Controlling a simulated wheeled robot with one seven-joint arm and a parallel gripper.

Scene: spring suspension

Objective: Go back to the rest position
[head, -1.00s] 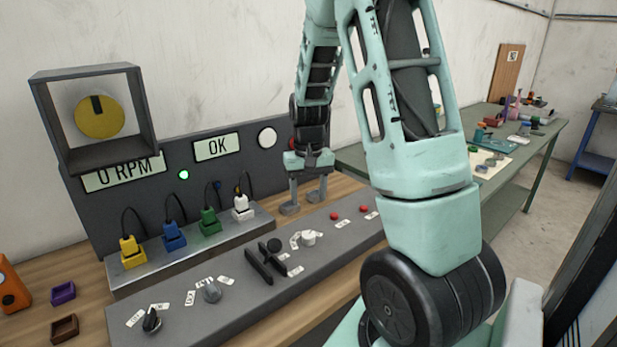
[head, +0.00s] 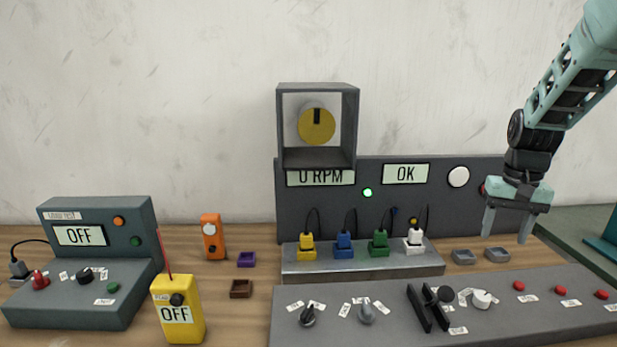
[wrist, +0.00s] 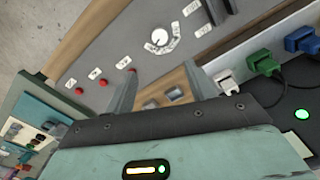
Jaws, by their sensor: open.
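My gripper (head: 506,236) hangs in the air at the right of the head view, over the right end of the bench, with its fingers pointing down. It is open, with nothing between the fingers. In the wrist view its two fingers (wrist: 158,100) are spread apart, with small grey trays (wrist: 174,92) showing behind the gap. In the head view the two grey trays (head: 480,256) lie below and left of the gripper on the wood. The gripper touches nothing that I can see.
The test panel (head: 380,190) shows 0 RPM and OK, with a lit green light. Yellow, blue, green and white plugs (head: 413,241) sit on a metal strip. A grey control console (head: 400,310) lies in front. A grey OFF box (head: 70,295) and yellow handheld (head: 178,300) stand left.

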